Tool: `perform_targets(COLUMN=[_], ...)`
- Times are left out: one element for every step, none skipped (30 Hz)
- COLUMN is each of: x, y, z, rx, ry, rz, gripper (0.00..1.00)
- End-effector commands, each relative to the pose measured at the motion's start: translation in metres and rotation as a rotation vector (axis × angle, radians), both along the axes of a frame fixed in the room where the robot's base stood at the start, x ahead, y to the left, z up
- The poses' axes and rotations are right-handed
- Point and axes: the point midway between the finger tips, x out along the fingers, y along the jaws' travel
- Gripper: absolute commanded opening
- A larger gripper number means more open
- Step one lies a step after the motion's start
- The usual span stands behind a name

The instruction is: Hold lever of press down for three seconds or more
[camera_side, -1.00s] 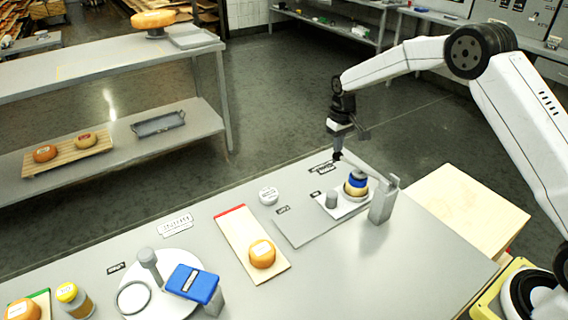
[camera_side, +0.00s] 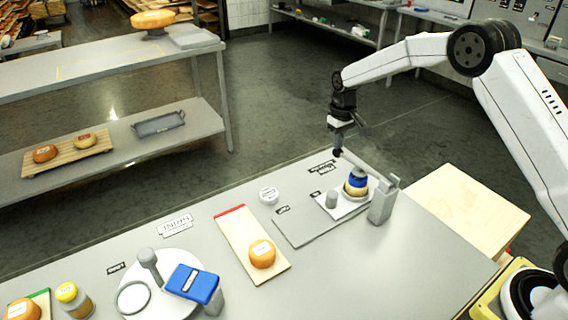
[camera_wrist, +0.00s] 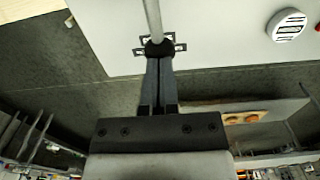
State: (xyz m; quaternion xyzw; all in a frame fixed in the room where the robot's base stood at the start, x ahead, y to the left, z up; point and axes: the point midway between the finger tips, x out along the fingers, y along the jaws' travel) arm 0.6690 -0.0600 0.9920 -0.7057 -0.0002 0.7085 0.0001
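The press stands at the far right of the bench in the side view, with a grey metal post (camera_side: 383,204) and a thin lever (camera_side: 365,168) slanting out to the left. My gripper (camera_side: 338,149) is at the lever's free end. In the wrist view the fingers (camera_wrist: 158,66) are together, with their tips at the dark lever knob (camera_wrist: 158,48); the pale lever rod (camera_wrist: 153,16) runs beyond it. Whether the tips press on the knob is unclear.
A small grey cylinder (camera_side: 331,200) stands beside the blue-topped one. A white round puck (camera_side: 268,195) and a red-ended board (camera_side: 232,222) with an orange cheese wheel (camera_side: 262,254) lie to the left. A blue-topped device (camera_side: 194,284) stands at the front left.

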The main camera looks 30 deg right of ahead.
Motion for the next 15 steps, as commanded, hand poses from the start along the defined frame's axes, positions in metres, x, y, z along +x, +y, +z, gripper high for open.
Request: perform_targets(x=[0.0, 0.0, 0.0, 0.0, 0.001, 0.001, 0.001, 0.001, 0.001, 0.001, 0.001, 0.001, 0.001, 0.001, 0.001], y=[0.0, 0.0, 0.0, 0.0, 0.0, 0.0, 0.0, 0.0, 0.0, 0.0, 0.0, 0.0, 0.0, 0.0, 0.0], z=[0.002, 0.003, 0.005, 0.006, 0.007, 0.009, 0.01, 0.011, 0.013, 0.014, 0.015, 0.017, 0.018, 0.019, 0.02], rx=[0.0, 0.0, 0.0, 0.0, 0.0, 0.0, 0.0, 0.0, -0.001, -0.001, -0.001, -0.001, -0.001, -0.001, -0.001], ry=[-0.001, -0.001, -0.002, -0.002, -0.002, -0.003, -0.003, -0.004, -0.004, -0.005, -0.005, -0.005, -0.005, -0.004, -0.004], rz=[0.0, 0.0, 0.0, 0.0, 0.0, 0.0, 0.0, 0.0, 0.0, 0.0, 0.0, 0.0, 0.0, 0.0, 0.0], gripper=[0.0, 0.0, 0.0, 0.0, 0.0, 0.0, 0.0, 0.0, 0.0, 0.0, 0.0, 0.0, 0.0, 0.0, 0.0])
